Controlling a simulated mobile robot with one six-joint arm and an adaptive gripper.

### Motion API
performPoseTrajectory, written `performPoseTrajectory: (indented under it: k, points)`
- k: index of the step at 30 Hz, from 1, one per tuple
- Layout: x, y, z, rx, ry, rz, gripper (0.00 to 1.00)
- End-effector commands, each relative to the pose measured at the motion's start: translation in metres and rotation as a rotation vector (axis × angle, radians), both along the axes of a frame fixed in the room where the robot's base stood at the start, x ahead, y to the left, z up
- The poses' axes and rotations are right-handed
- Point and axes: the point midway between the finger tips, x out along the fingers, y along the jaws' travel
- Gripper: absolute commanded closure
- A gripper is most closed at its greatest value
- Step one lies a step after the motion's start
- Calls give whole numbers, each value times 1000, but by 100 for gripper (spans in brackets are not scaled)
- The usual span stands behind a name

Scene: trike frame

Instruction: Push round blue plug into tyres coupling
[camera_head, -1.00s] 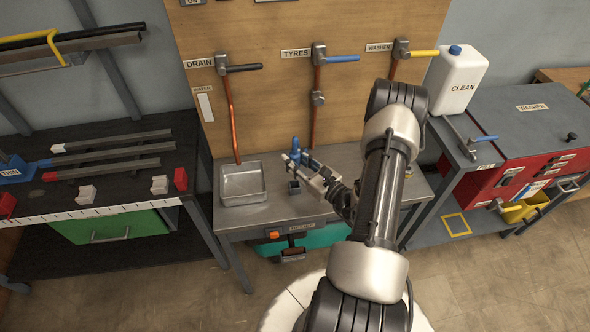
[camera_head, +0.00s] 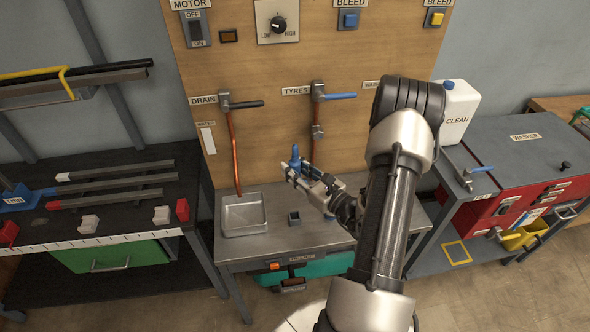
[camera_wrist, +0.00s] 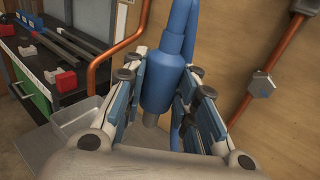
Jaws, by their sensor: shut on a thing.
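The round blue plug (camera_wrist: 168,70) is upright between the two fingers of my gripper (camera_wrist: 158,100) in the wrist view, with a grey tip at its lower end. A thin blue hose runs beside it. In the head view, the blue plug (camera_head: 295,157) shows at my gripper (camera_head: 304,172), above the bench and in front of the board. The tyres line has a blue-handled valve (camera_head: 320,95) and a grey fitting (camera_head: 317,131) on its copper pipe. The plug is apart from this fitting, which also shows at right in the wrist view (camera_wrist: 262,85).
A small dark square holder (camera_head: 294,218) stands on the metal bench (camera_head: 310,236), below my gripper. A metal tray (camera_head: 243,214) lies to its left. The drain pipe (camera_head: 234,150) runs down the board at left. A white jug (camera_head: 459,112) stands at right.

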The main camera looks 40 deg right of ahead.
Motion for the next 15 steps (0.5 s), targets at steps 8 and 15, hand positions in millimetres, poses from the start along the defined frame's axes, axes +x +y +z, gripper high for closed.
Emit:
performPoseTrajectory:
  k: [8,15]
  points:
    - [0,0,11,-1,-1,0,99]
    - [0,0,20,-1,-1,0,99]
